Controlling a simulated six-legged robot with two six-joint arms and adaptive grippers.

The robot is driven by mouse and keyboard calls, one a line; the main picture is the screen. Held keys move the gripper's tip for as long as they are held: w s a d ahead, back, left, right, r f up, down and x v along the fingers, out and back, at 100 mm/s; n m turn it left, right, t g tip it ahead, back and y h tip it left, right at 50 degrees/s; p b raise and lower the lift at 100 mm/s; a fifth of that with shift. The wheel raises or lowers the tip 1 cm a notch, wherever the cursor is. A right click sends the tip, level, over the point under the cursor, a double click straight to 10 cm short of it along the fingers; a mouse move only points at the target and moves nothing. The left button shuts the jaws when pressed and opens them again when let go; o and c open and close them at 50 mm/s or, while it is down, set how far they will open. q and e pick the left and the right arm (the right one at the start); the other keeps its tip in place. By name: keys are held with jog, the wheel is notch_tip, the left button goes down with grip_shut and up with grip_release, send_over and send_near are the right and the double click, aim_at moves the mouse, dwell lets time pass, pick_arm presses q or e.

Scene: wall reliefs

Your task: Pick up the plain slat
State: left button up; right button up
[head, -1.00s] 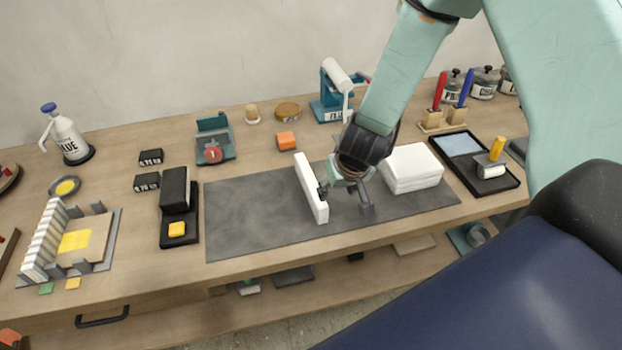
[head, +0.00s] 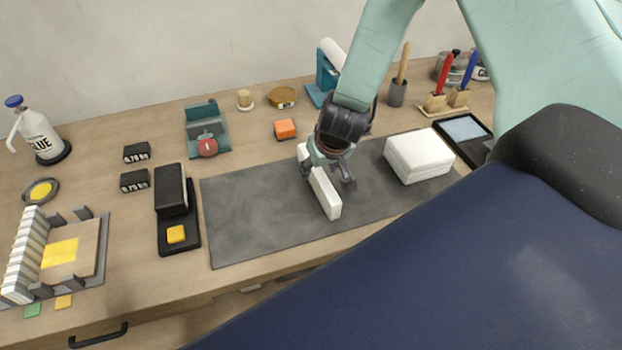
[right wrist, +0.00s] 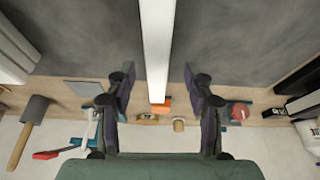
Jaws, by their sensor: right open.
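The plain slat, a long white bar (head: 326,194), lies on the dark grey mat (head: 245,215). In the right wrist view the slat (right wrist: 157,45) runs down the middle of the picture. My right gripper (head: 328,177) is over the slat and hides part of its middle in the head view. In the right wrist view my right gripper (right wrist: 158,82) is open, with one finger on each side of the slat and a gap to both. I cannot tell how far the fingertips are above the mat. My left gripper is not in view.
White blocks (head: 418,156) are stacked at the mat's right end. Left of the mat are a black tray with a black block (head: 172,190) and a rack of white slats (head: 25,255). An orange block (head: 285,128) sits behind the mat. The mat's left part is clear.

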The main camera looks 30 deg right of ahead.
aim_at(324, 173)
jog(key=f, duration=0.1)
jog(key=d+f+b, duration=0.1)
jog(key=f, duration=0.2)
jog(key=shift+w+d+b, duration=0.3)
jog(key=shift+w, duration=0.1)
jog(key=shift+w+a+f, duration=0.1)
jog(key=shift+w+f, duration=0.05)
jog(key=shift+f, duration=0.1)
jog(key=shift+w+a, duration=0.5)
jog(key=shift+a, duration=0.2)
jog(key=shift+s+d+f, duration=0.15)
jog(key=shift+s+d, duration=0.1)
jog(key=shift+d, duration=0.4)
jog(key=c, duration=0.3)
jog(key=shift+c, duration=0.8)
jog(key=shift+a, duration=0.15)
jog(key=shift+c, duration=0.9)
jog(key=shift+w+a, duration=0.15)
jog(key=shift+a, duration=0.2)
jog(key=shift+c, duration=2.2)
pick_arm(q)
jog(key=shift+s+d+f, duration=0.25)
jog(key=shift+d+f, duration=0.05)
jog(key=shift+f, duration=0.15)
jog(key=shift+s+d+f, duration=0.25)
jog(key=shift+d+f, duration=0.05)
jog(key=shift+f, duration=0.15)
pick_arm(e)
jog(key=shift+d, duration=0.35)
grip_shut()
